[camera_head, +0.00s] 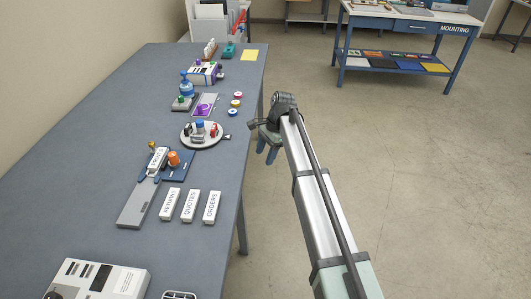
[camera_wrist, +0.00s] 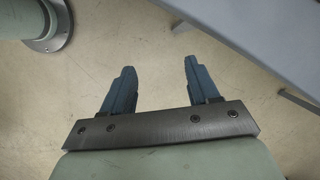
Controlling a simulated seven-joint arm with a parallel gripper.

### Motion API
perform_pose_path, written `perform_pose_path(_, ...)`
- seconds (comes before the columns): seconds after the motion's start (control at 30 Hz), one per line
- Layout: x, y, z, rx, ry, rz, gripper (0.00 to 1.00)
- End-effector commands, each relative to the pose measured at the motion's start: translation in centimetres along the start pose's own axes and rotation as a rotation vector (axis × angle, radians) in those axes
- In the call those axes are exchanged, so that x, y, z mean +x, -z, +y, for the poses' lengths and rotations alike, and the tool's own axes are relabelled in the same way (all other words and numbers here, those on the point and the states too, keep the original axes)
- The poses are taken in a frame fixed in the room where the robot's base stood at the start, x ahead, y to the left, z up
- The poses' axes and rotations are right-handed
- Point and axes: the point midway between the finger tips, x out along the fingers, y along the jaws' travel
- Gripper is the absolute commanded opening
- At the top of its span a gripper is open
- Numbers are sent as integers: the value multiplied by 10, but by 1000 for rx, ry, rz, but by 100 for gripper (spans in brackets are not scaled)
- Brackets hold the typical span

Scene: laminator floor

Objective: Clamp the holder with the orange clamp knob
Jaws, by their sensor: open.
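The orange clamp knob (camera_head: 173,158) stands on a small blue holder fixture (camera_head: 180,172) on the grey-blue bench, left of the middle in the head view. A white labelled block (camera_head: 157,160) sits in the fixture just left of the knob; its lettering is too small to read surely. My gripper (camera_head: 270,152) is off the bench's right edge, over the floor, well to the right of the knob. In the wrist view my gripper (camera_wrist: 155,85) shows two blue fingers spread apart with only floor between them. The knob is outside the wrist view.
White blocks marked RETURNS (camera_head: 170,203), QUOTES (camera_head: 190,206) and ORDERS (camera_head: 211,207) lie in front of the fixture. A round tray (camera_head: 187,142) with small items stands behind it. A white device (camera_head: 125,281) is at the near end. The bench edge (camera_wrist: 235,50) shows in the wrist view.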

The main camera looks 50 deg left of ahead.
Motion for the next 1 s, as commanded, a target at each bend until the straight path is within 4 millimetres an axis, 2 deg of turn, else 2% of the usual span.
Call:
perform_pose_path(0.27, 0, -1, -1, 0, 0, 0, 60)
perform_pose_path(0.37, -5, -13, -9, 2, 2, -3, 60)
perform_pose_path(0.47, -15, -43, -28, 13, 6, -10, 60)
perform_pose_path(0.57, -30, -90, -53, 30, 9, -24, 60)
perform_pose_path(0.6, -36, -111, -63, 38, 9, -30, 60)
perform_pose_path(0.8, -67, -213, -99, 80, 7, -60, 60)
perform_pose_path(0.9, -78, -249, -108, 96, 5, -73, 60)
perform_pose_path(1.0, -85, -273, -113, 107, 2, -80, 60)
